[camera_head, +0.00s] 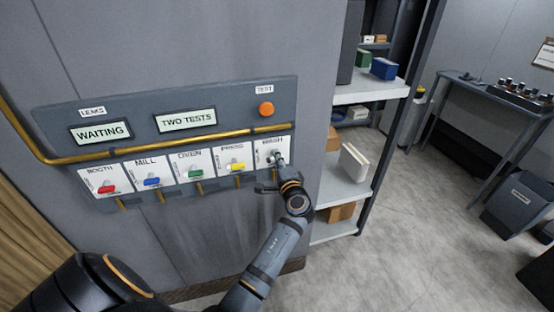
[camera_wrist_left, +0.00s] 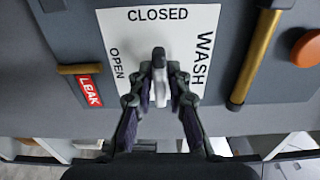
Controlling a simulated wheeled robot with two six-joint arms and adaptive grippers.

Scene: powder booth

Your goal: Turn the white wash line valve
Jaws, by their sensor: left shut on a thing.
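The WASH plate (camera_head: 268,148) is the rightmost of several white valve plates on the grey wall panel. My left gripper (camera_head: 278,159) reaches it from below and covers much of it in the head view. In the left wrist view the white valve handle (camera_wrist_left: 160,94) sits between my left fingers (camera_wrist_left: 160,82), which are shut on it. The handle runs up and down in that view, its dark pivot end toward the word CLOSED; OPEN is printed on the left side of the plate (camera_wrist_left: 190,20). My right gripper is not in view.
Red (camera_head: 107,189), blue (camera_head: 152,181), green (camera_head: 196,174) and yellow (camera_head: 237,167) valve handles line the panel. Above are a brass pipe (camera_head: 165,147), an orange TEST button (camera_head: 266,109), and displays reading WAITING (camera_head: 100,131) and TWO TESTS (camera_head: 187,120). A red LEAK tag (camera_wrist_left: 89,90) is beside the plate. Shelves (camera_head: 345,190) stand right.

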